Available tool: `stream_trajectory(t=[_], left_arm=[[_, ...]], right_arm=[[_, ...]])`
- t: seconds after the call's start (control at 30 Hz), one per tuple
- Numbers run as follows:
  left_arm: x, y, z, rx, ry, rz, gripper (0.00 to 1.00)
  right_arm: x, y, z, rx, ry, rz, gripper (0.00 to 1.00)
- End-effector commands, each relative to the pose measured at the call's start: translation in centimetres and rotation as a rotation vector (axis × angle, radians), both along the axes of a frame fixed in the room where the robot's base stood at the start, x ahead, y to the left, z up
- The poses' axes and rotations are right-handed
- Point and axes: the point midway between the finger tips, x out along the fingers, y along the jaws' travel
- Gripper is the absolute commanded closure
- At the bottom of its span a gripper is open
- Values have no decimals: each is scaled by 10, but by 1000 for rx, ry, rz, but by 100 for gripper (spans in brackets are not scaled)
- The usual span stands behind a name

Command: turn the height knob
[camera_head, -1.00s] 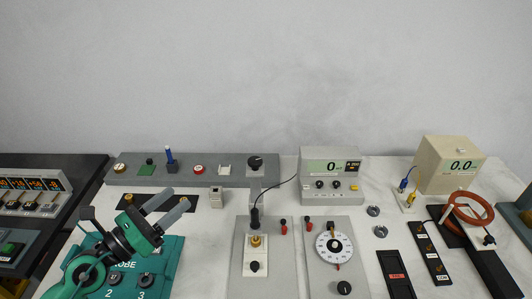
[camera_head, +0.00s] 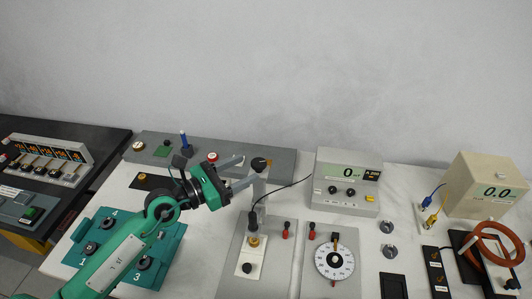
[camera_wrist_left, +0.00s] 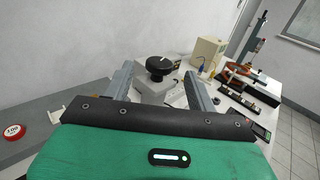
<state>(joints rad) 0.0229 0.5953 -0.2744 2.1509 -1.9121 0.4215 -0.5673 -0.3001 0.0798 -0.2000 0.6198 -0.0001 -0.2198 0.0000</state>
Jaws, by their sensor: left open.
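Nothing is held. My right gripper is out of view.
A thin black cable runs from the probe holder (camera_head: 253,218) below the knob to the meter box (camera_head: 345,182) at right. A dial panel (camera_head: 334,258) stands in front of the meter. The teal plate (camera_head: 172,262) lies under my left arm.

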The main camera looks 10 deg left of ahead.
Motion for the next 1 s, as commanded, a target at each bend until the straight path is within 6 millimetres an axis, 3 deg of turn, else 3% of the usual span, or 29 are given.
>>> stream_trajectory(t=[0.1,0.33,0.77,0.87,1.0], left_arm=[[19,-19,5,-4,-1,0,42],[44,-43,2,-2,1,1,42],[52,-52,0,0,0,0,42],[52,-52,0,0,0,0,56],[52,-52,0,0,0,0,84]], right_arm=[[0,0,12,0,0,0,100],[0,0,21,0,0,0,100],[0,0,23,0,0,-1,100],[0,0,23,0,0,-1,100],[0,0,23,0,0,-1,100]])
